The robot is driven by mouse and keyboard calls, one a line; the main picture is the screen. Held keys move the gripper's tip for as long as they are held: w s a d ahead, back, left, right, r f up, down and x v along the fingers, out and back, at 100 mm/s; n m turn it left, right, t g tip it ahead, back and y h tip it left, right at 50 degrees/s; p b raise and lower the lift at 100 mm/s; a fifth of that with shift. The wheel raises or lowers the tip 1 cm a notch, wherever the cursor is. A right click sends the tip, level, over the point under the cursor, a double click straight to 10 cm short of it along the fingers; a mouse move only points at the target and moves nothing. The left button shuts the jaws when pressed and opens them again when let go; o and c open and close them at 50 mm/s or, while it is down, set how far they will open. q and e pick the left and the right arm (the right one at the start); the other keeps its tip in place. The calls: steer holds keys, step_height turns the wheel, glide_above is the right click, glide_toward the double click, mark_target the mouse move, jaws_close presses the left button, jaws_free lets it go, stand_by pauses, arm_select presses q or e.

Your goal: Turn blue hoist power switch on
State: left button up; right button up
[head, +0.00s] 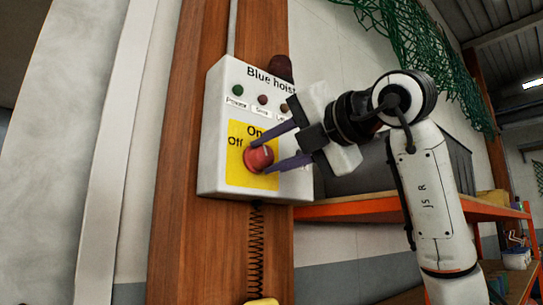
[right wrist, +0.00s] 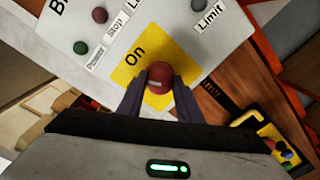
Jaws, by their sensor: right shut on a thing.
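The blue hoist control box (head: 215,150) is a white box fixed to a brown wooden post. Its red rotary switch knob (head: 259,158) sits on a yellow plate (head: 238,170) marked "On" and "Off". My right gripper (head: 272,150) reaches in from the right, with its two purple fingers on either side of the knob, shut on it. The right wrist view also shows the knob (right wrist: 160,75) between the fingertips, with "On" printed beside it. I cannot tell the knob's exact setting. My left gripper is not in view.
Small lamps, including a green one (head: 238,90), sit above the yellow plate. A dark red part (head: 281,67) is at the box's top. A coiled cable (head: 256,250) hangs below. An orange-edged shelf (head: 360,208) stands behind my right arm. Green netting (head: 420,45) hangs at upper right.

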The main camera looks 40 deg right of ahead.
steer(key=m, duration=0.3)
steer(key=shift+d+b, duration=0.1)
steer(key=shift+b, duration=0.2)
steer(key=shift+m, duration=0.8)
steer(key=o, duration=1)
steer(key=shift+o, duration=0.2)
